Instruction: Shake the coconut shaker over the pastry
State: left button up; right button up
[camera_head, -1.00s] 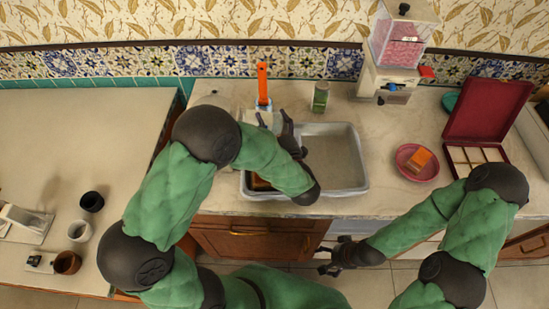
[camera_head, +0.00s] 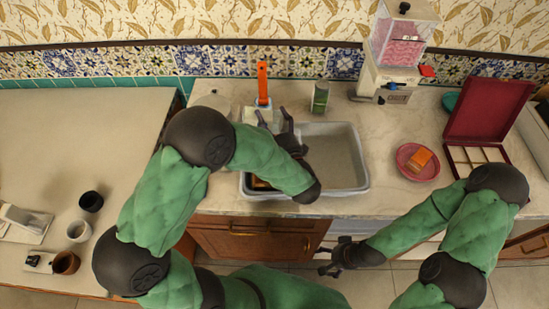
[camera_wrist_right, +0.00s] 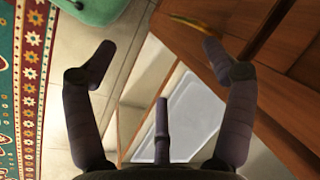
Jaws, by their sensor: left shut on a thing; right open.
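My left gripper (camera_head: 276,119) is over the back left part of the grey basin, with its fingers pointing to the back wall. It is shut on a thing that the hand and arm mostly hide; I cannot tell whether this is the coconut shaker. A green can (camera_head: 320,98) stands upright on the counter behind the basin, apart from the gripper. An orange-brown pastry-like block (camera_head: 420,158) lies on a pink plate (camera_head: 405,168) at the right. My right gripper (camera_head: 328,256) is open and empty in front of the counter; its spread fingers show in the right wrist view (camera_wrist_right: 155,60).
The grey basin (camera_head: 361,183) holds a brown block, partly hidden by my left arm. An orange-handled tool (camera_head: 263,84) stands behind it. A dispenser (camera_head: 388,80) and an open red box (camera_head: 486,112) are at the right. Several cups are on the left table (camera_head: 60,140).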

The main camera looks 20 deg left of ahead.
pick_arm(q)
notch_tip(320, 180, down, 3)
jog(key=shift+r+b, duration=0.1)
jog(key=shift+b, duration=1.05)
jog(key=shift+r, duration=0.1)
jog(key=shift+a, duration=0.1)
jog(key=shift+s+a, duration=0.4)
jog(key=shift+a, duration=0.65)
jog(key=shift+s+a, duration=0.4)
jog(key=shift+a, duration=0.6)
jog(key=shift+s+a, duration=0.4)
jog(key=shift+a, duration=0.65)
